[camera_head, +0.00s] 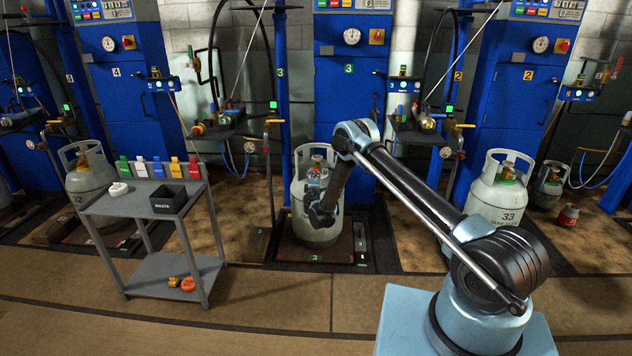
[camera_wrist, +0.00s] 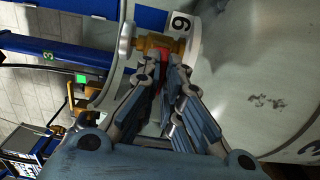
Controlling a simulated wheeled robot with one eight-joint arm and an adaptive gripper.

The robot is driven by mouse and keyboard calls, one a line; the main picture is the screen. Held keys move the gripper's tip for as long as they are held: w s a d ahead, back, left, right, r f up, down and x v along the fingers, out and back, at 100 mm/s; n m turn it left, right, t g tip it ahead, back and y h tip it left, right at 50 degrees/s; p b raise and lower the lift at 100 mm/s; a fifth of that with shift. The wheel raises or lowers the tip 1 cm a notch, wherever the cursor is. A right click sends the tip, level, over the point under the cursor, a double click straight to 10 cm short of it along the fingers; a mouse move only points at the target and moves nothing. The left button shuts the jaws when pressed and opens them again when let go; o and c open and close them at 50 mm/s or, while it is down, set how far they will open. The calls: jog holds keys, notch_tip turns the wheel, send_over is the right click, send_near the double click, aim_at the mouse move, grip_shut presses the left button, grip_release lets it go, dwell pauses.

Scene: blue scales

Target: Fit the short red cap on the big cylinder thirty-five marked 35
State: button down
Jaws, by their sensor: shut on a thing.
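A big pale grey cylinder (camera_head: 318,230) stands upright on scale 3, with a handle collar around its top. Its number is hidden in the head view; the wrist view shows its shell (camera_wrist: 260,70) with part of a 3 at the right edge. My gripper (camera_wrist: 165,72) is shut on the red cap (camera_wrist: 164,56), of which only a little shows between the fingertips. The cap is right by the brass valve (camera_wrist: 154,43) inside the collar; I cannot tell whether they touch. In the head view, my gripper (camera_head: 316,177) is at the collar opening.
Cylinder 33 (camera_head: 494,200) stands at the right, another big cylinder (camera_head: 90,180) at the left. A grey trolley (camera_head: 128,205) holds coloured tags and a black waste box (camera_head: 168,198). Hoses and pipes flank the blue columns.

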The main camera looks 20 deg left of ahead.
jog(key=shift+w+a, duration=0.1)
jog(key=shift+w, duration=0.5)
jog(key=shift+m, duration=1.8)
jog(key=m, duration=0.3)
jog(key=shift+a, duration=0.1)
jog(key=shift+m, duration=0.4)
jog(key=shift+m, duration=1.5)
